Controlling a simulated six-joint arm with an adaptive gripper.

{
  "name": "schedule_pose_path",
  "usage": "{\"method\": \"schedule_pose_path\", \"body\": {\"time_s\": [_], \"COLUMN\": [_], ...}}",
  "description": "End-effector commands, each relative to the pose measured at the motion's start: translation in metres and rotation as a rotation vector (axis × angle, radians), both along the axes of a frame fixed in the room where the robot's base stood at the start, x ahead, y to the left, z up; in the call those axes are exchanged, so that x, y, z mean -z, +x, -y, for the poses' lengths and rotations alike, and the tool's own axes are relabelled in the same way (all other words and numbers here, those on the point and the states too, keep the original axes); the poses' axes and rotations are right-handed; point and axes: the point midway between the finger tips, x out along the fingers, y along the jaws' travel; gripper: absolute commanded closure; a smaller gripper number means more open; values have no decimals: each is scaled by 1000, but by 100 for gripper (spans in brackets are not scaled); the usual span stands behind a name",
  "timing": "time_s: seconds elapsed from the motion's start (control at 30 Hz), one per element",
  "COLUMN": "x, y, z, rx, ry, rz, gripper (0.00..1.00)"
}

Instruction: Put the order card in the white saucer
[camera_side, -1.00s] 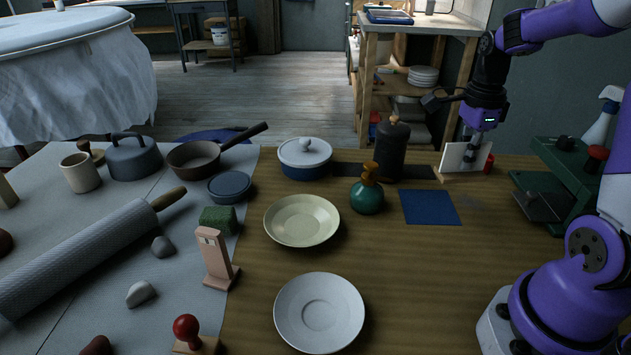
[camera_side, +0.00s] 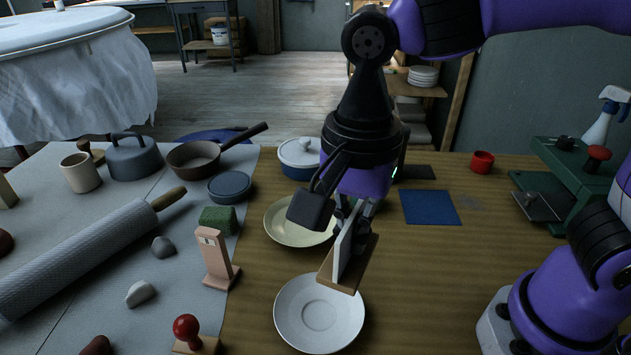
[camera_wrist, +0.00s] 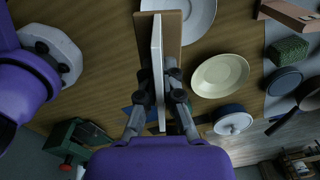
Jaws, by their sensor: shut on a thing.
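The order card (camera_side: 345,240) is a white upright panel on a wooden base (camera_side: 352,273). My gripper (camera_side: 353,220) is shut on the panel, with a finger on each side; the card also shows between the fingers in the wrist view (camera_wrist: 157,60). The white saucer (camera_side: 296,323) lies on the table at the front. The card appears above and slightly right of it in the side view, held in the air. In the wrist view the white saucer (camera_wrist: 198,18) is at the top, partly hidden by the card. The saucer looks empty.
A cream plate (camera_side: 285,234) sits behind the saucer, partly hidden by my wrist. A pink wooden stand (camera_side: 213,255) and a red-knobbed stamp (camera_side: 187,328) stand to the left. A blue lidded pot (camera_side: 298,160) is behind. The table right of the saucer is clear.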

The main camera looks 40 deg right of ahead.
Motion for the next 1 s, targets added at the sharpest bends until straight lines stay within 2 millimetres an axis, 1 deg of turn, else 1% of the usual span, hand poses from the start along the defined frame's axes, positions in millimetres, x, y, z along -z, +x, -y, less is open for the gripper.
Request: {"method": "schedule_pose_path", "body": {"time_s": [0.03,0.1,0.2,0.3,0.4,0.47,0.57,0.7,0.8,0.9,1.0], "x": [-2,-4,-6,-7,-6,-3,9,32,46,56,61], "y": [-16,-35,-58,-75,-81,-77,-59,-24,-2,13,22], "z": [-18,-35,-53,-62,-66,-65,-57,-43,-34,-28,-25], "rx": [-85,-177,-278,-346,-377,-383,-380,-378,-379,-382,-385], "ry": [0,0,0,0,0,-2,-4,-5,-3,-2,-1], "rz": [0,-1,0,0,-1,-2,-4,-6,-4,-4,-2], "gripper": [100,100,100,100,100,100,100,100,100,100,100]}}
